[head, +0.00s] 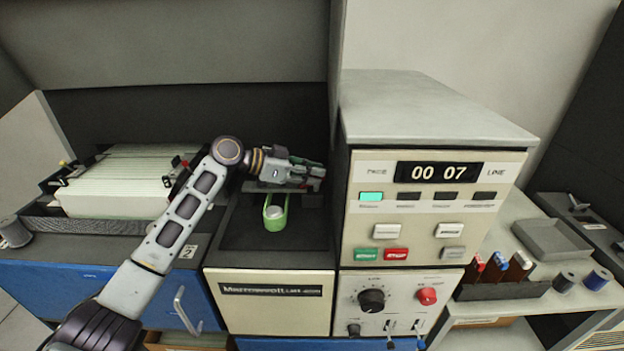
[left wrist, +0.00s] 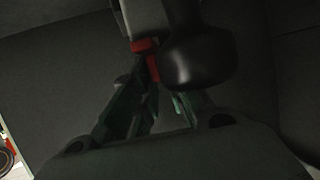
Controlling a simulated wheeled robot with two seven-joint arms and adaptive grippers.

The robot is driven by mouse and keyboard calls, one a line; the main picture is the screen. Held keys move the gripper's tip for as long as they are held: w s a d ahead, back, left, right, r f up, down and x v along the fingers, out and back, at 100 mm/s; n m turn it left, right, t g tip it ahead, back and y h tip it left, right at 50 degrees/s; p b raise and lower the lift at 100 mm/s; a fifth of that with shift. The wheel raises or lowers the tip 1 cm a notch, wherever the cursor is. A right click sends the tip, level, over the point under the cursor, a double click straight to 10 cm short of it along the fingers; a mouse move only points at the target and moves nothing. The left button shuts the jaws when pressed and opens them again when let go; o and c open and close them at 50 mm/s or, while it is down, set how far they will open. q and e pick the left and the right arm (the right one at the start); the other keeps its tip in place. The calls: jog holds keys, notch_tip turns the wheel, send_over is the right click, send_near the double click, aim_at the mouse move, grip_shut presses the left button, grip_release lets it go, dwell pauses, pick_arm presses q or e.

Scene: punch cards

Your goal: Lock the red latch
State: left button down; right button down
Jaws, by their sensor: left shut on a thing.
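My left gripper (head: 309,171) reaches into the recess above the dark tray of the left machine, near the side of the console. It also shows in the left wrist view (left wrist: 164,88), with its greenish fingers at either side of a narrow gap. The red latch (left wrist: 152,68) shows as a red piece below a grey part and by the left finger, and my gripper is shut on it. In the head view, only a bit of red (head: 318,172) shows at the fingertips. The wrist view is dark, so the exact grip and the latch's angle are hard to tell. My right gripper is not in view.
A green-rimmed loop with a pale round piece (head: 274,213) lies in the tray below my gripper. The console (head: 433,220) stands close on the right. A stack of pale cards (head: 115,190) lies on the left, with another red piece (head: 178,162) at its edge.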

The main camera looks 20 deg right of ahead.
pick_arm(q)
jog(key=shift+w+f+m+g+b, duration=0.1)
jog(key=shift+w+m+g+b, duration=0.05)
jog(key=shift+m+g+b, duration=0.75)
jog(key=shift+m+g, duration=0.5)
jog(key=shift+g, duration=0.2)
jog(key=shift+g+y, duration=0.3)
jog(key=shift+m, duration=0.3)
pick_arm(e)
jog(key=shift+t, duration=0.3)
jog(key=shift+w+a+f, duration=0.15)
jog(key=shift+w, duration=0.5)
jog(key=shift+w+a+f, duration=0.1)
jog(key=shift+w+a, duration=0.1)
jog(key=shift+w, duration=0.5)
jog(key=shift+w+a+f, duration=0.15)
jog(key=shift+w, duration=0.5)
pick_arm(q)
jog(key=c, duration=1.6)
grip_release()
jog(key=shift+o, duration=0.2)
jog(key=shift+v, duration=6)
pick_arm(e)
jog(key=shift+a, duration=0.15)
